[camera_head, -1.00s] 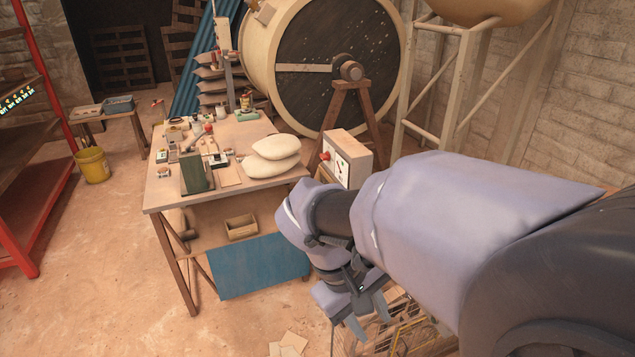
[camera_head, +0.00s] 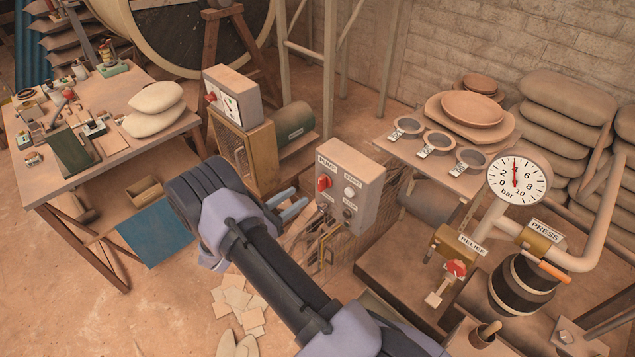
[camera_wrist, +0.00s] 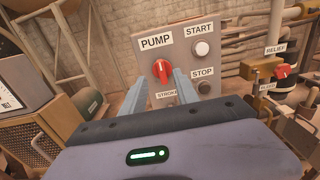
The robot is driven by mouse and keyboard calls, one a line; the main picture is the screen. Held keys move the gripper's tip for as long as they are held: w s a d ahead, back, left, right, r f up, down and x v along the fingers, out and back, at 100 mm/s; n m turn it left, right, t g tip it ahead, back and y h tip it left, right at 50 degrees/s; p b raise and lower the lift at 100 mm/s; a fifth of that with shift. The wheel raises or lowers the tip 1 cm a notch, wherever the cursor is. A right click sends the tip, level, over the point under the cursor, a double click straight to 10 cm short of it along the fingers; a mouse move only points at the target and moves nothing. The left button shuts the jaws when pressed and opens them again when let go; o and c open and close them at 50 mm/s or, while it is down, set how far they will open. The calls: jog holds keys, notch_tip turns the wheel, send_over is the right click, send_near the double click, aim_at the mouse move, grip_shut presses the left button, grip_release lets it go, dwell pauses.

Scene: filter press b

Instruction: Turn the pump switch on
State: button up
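The pump switch is a red knob (camera_head: 323,183) under the PUMP label on a grey control box (camera_head: 368,182). In the wrist view the knob (camera_wrist: 161,72) shows its grip ridge roughly upright. Beside it on the box are a white START button (camera_wrist: 202,48) and a dark STOP button (camera_wrist: 204,87). A STROKE label below the knob is partly hidden by my gripper. My gripper (camera_head: 288,205) points at the panel from the left, its fingers apart and empty. In the wrist view the fingertips (camera_wrist: 160,82) appear either side of the knob, with a gap before the panel.
A box with a red knob (camera_head: 232,98) stands on a mesh-sided cabinet behind my gripper. To the right are a pressure gauge (camera_head: 517,180), a red RELIEF valve handle (camera_head: 456,268) and pipes. A cluttered workbench (camera_head: 110,160) is at left. Loose sheets lie on the floor.

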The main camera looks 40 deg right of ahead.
aim_at(319, 181)
jog(key=d, duration=0.6)
jog(key=d+b, duration=0.1)
jog(key=d, duration=0.2)
jog(key=shift+w+d, duration=0.35)
jog(key=shift+w, duration=0.05)
grip_shut()
